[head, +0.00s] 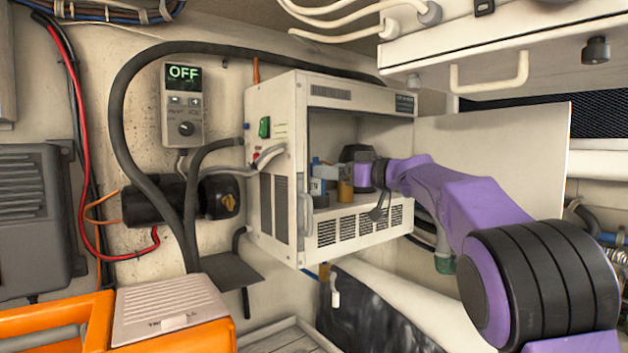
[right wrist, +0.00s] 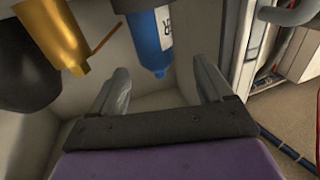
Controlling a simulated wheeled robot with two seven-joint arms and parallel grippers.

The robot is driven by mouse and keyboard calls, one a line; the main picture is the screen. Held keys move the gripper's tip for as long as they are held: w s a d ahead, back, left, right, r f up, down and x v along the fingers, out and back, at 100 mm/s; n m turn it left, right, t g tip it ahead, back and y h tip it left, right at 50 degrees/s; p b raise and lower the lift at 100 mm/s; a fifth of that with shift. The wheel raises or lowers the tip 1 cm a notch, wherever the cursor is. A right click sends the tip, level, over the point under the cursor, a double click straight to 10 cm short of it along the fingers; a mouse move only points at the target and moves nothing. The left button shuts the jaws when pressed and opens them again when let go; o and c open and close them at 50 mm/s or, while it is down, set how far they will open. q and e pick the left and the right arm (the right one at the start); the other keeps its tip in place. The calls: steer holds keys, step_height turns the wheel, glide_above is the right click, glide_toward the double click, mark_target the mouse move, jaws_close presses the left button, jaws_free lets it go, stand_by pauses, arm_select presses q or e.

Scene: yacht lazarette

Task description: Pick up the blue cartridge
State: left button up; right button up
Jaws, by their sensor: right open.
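My right gripper (right wrist: 160,82) is open and empty. Its two fingers lie to either side of the cartridge's lower end in the picture; I cannot tell how deep the cartridge sits between them. In the head view the fingers are hard to make out inside the cabinet. My left gripper is not in view.
A brass-coloured cylinder (right wrist: 54,35) stands close beside the cartridge, with a dark rounded part (right wrist: 28,82) further left. The cabinet door (head: 497,160) is open to the right. A control box reading OFF (head: 183,105) and a thick black hose (head: 117,120) are at left.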

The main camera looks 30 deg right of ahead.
steer(key=p+x, duration=0.1)
steer(key=x, duration=0.1)
steer(key=p+x, duration=0.1)
steer(key=x, duration=0.3)
steer(key=shift+w+d+r+p, duration=0.2)
steer(key=shift+d+r+p, duration=0.05)
steer(key=shift+p, duration=0.15)
steer(key=shift+a, duration=0.1)
steer(key=c, duration=1.1)
steer(key=shift+r, duration=0.1)
